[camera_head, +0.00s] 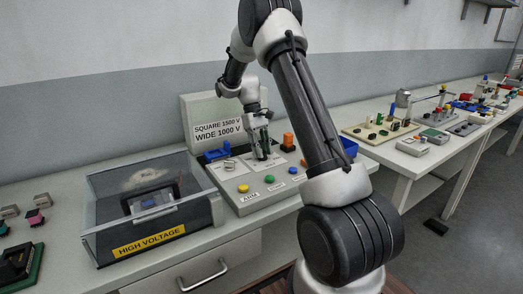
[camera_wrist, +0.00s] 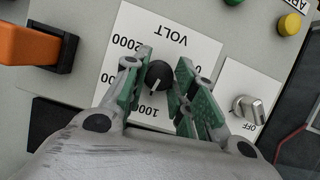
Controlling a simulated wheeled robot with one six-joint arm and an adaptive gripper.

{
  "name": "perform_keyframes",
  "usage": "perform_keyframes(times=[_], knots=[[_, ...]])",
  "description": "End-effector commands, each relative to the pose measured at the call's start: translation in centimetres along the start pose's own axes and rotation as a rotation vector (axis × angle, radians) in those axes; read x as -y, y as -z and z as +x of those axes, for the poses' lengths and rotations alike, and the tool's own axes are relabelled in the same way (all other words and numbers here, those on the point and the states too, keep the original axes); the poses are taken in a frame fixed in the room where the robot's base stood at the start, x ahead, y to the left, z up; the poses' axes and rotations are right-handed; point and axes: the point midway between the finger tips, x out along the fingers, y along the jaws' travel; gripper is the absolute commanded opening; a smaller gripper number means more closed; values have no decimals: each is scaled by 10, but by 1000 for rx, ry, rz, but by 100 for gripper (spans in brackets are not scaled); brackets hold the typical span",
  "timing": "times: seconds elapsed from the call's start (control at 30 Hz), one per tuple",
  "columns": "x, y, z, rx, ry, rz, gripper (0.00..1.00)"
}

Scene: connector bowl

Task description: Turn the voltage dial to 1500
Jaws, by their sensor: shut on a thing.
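The voltage dial (camera_wrist: 158,75) is a round black knob on a white plate marked VOLT (camera_wrist: 185,45) in the wrist view. Its white pointer line faces the lower edge of the picture, toward a label of which I read "100", partly hidden by a finger. A "2000" label shows at the upper left, and other numbers are partly covered. My gripper (camera_wrist: 164,72) has green-padded fingers on both sides of the dial and is shut on it. In the head view my gripper (camera_head: 262,152) reaches down onto the grey console (camera_head: 228,186), hiding the dial.
A sign (camera_head: 218,129) reads "SQUARE 1500 V, WIDE 1000 V". Beside the dial are a silver OFF knob (camera_wrist: 250,108) and an orange block (camera_wrist: 30,45). Yellow (camera_head: 243,188), green (camera_head: 269,179) and blue (camera_head: 293,170) buttons line the console front. A clear HIGH VOLTAGE box (camera_head: 150,238) stands left.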

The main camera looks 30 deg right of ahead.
Motion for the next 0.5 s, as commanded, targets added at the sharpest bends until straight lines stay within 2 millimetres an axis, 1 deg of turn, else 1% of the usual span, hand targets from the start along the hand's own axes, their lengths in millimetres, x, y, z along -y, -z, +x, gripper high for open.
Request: perform_keyframes(times=[0.5], knots=[[-3,-1,0,0,186,447,3]])
